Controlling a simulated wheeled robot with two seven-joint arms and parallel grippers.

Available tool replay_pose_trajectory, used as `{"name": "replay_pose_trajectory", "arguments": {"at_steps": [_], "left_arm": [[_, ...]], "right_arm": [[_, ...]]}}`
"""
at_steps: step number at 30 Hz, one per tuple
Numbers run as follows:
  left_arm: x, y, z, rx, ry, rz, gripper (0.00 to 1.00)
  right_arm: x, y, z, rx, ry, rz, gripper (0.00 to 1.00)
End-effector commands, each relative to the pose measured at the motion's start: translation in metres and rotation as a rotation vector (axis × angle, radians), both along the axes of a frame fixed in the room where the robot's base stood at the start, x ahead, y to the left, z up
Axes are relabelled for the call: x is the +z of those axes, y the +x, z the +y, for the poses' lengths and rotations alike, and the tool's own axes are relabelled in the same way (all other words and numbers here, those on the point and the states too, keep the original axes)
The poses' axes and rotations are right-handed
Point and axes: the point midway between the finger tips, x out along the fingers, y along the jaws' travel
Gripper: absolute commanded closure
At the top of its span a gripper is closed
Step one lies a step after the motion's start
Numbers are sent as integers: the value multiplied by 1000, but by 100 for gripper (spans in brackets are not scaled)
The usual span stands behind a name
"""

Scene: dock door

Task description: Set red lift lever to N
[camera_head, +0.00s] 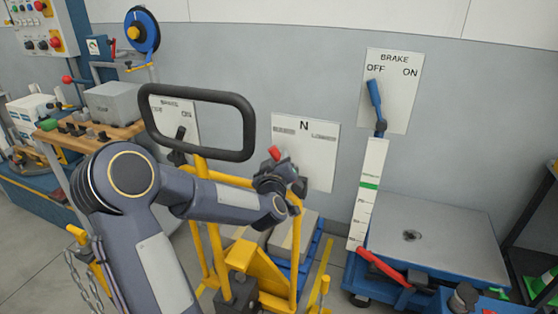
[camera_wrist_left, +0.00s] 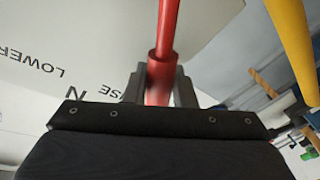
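The red lift lever (camera_head: 275,153) shows only as a short red tip above my left gripper (camera_head: 280,178) in the head view. The white plate (camera_head: 320,160) behind it is marked N at top centre, with LOWER on the right. The tip appears left of the N, over the plate's left side. In the left wrist view the red lever (camera_wrist_left: 166,40) runs between the two dark fingers of my left gripper (camera_wrist_left: 163,88), which sit close against both its sides; RAISE, N and LOWER appear inverted beside it. The lever's base is hidden. My right gripper is not seen.
A black handle loop (camera_head: 200,90) on a yellow frame (camera_head: 255,270) stands close to my left arm. A blue BRAKE lever (camera_head: 375,95) and a grey-topped blue lift table (camera_head: 440,235) are at the right. A workbench (camera_head: 90,140) is at the left.

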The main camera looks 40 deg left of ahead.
Motion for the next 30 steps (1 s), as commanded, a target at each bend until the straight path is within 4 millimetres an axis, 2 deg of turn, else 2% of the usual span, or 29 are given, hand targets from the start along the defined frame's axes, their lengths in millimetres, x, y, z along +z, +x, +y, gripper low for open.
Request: {"name": "replay_pose_trajectory", "arguments": {"at_steps": [3,14,30], "left_arm": [[0,0,0,1,0,0,100],[0,1,-3,-1,28,9,100],[11,10,-34,-3,361,113,100]], "right_arm": [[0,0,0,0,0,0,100],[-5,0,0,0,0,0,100],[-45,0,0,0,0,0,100]]}}
